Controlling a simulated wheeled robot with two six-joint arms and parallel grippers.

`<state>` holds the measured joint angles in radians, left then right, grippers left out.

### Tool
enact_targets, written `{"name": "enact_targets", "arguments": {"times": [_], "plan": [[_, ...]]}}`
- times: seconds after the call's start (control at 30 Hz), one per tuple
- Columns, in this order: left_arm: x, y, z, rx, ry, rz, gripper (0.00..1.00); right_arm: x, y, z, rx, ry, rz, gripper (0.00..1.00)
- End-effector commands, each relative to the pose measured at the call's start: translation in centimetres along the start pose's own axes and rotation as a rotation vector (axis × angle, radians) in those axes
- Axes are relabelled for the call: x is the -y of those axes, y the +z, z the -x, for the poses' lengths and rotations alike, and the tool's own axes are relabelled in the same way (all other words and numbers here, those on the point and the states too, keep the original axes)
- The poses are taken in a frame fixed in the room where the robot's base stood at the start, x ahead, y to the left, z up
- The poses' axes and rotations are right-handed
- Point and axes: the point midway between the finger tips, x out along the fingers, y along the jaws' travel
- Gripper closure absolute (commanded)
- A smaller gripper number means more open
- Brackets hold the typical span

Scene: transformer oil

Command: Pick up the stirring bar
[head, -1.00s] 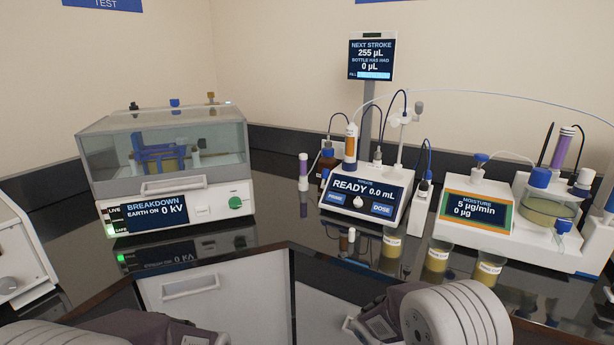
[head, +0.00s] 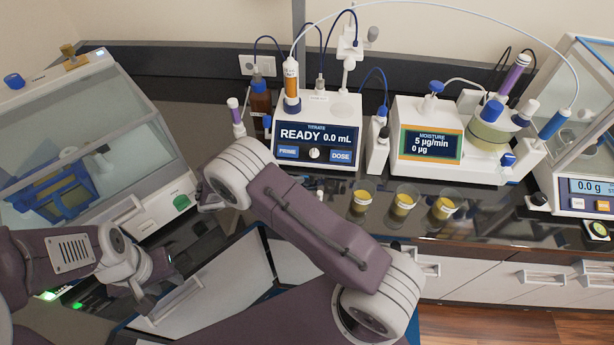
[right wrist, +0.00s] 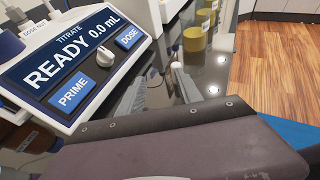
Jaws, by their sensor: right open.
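I cannot make out the stirring bar for sure in either view. My right gripper (right wrist: 158,88) shows in the right wrist view, its two grey fingers apart with nothing seen between them. It is low over the dark bench, in front of the titrator (head: 317,130), with the sample cups beyond its fingers. In the head view my right arm hides most of this gripper and the bench under it. My left gripper (head: 146,297) is at the lower left, in front of the breakdown tester (head: 150,165); its jaws are too unclear to judge.
Several sample cups of yellow oil (head: 403,200) stand near the bench's front edge. A moisture meter (head: 425,140) stands behind them, and a balance (head: 585,190) at the far right. Drawers (head: 500,285) lie below the edge.

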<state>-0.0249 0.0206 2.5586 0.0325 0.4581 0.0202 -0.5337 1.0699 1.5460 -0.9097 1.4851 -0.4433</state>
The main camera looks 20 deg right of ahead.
Motion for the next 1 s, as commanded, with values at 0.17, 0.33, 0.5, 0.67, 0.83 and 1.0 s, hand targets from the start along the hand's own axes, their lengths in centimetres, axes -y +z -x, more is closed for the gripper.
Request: {"name": "enact_targets", "arguments": {"times": [0.17,0.33,0.5,0.67,0.83,1.0], "plan": [[0.0,0.0,0.6,0.001,0.0,0.0,0.64,0.1,0.2,-1.2,0.001,-0.004,0.001,0.58],[0.0,-0.1,1.3,0.001,0.0,0.0,0.64,0.1,0.2,-3.7,0.0,-0.003,0.001,0.58],[0.0,-0.2,2.0,0.001,0.0,0.0,0.64,0.3,0.2,-5.1,0.0,-0.004,0.003,0.58],[-0.1,-0.3,2.9,0.0,0.0,0.0,0.64,0.5,0.0,-8.0,-0.001,-0.004,0.001,0.58],[-0.1,-0.2,2.9,0.0,0.0,0.0,0.64,0.5,-0.2,-9.1,-0.002,-0.001,-0.001,0.58],[-0.1,-0.2,2.9,0.001,0.0,0.0,0.64,0.5,-0.3,-9.1,-0.002,0.0,-0.001,0.67]]}}
